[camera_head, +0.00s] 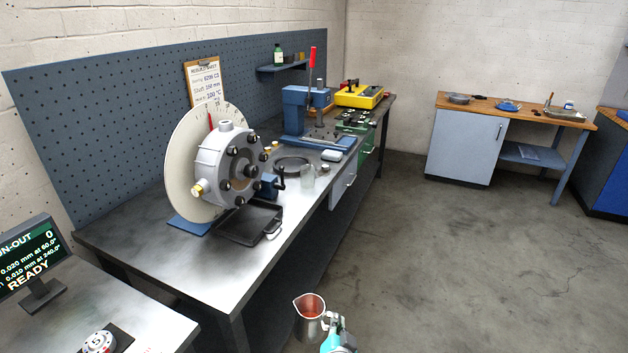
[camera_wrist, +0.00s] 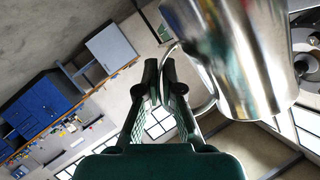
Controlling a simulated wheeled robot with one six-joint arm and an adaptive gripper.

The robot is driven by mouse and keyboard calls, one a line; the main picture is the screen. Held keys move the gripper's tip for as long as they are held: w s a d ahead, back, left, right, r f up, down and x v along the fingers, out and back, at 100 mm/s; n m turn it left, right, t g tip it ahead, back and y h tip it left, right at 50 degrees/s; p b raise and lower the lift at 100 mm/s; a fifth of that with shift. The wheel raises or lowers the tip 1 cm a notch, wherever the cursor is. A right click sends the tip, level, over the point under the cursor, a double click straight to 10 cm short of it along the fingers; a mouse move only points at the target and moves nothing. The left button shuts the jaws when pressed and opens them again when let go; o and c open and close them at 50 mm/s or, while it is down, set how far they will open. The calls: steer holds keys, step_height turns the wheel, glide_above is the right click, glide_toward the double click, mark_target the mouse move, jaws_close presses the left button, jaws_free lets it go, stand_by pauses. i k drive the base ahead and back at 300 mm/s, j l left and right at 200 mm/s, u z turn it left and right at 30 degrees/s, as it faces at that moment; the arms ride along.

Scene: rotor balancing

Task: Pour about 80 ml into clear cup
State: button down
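A steel pitcher (camera_head: 308,327) with orange-red liquid inside is at the bottom of the head view, in front of the bench edge and above the floor. It is roughly upright. My gripper (camera_head: 335,325) is on its right side, partly cut off by the frame. In the wrist view the fingers of my gripper (camera_wrist: 161,78) are closed around the handle of the pitcher (camera_wrist: 235,60). A clear cup (camera_head: 307,178) stands on the bench near its right edge, well beyond the pitcher. Its contents cannot be told.
A black tray (camera_head: 238,228) and a rotor housing with a dial disc (camera_head: 226,165) stand left of the cup. A round dark dish (camera_head: 290,163) lies behind it. A blue press (camera_head: 300,110) stands farther back. The floor right of the bench (camera_head: 420,260) is clear.

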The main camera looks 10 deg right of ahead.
mark_target(307, 177)
steer(key=i+l, duration=0.35)
steer(key=l, duration=0.15)
steer(key=i+l, duration=0.4)
